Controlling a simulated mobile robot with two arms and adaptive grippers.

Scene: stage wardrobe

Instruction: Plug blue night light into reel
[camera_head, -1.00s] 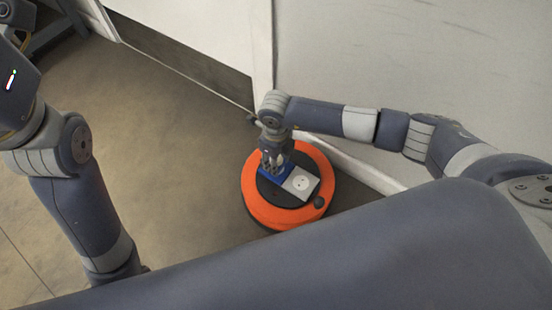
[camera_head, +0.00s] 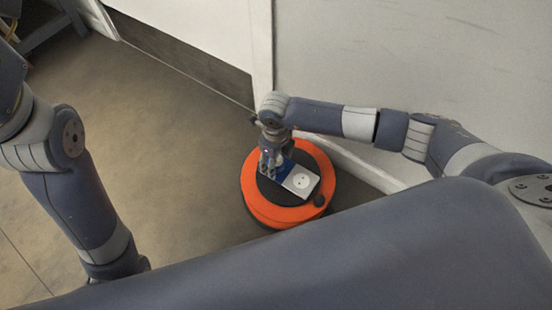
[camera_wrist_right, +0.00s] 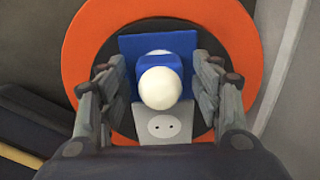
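The orange cable reel (camera_head: 258,208) stands on the floor, with a black centre. Its top carries a blue socket plate (camera_wrist_right: 130,45) and a light grey one (camera_wrist_right: 163,130) with a two-hole socket. The blue night light (camera_wrist_right: 146,66), with a round white globe, is over the blue plate in the right wrist view. Its underside is hidden, so I cannot tell whether it is seated. My right gripper (camera_wrist_right: 160,88) points down at the reel, its fingers on either side of the night light with gaps visible. It also shows over the reel in the head view (camera_head: 270,162). My left gripper is out of view.
A pale wall (camera_head: 410,80) runs close behind and right of the reel. A white panel with a dark lower strip (camera_head: 185,50) stands behind it. The floor (camera_head: 175,150) left of the reel is clear.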

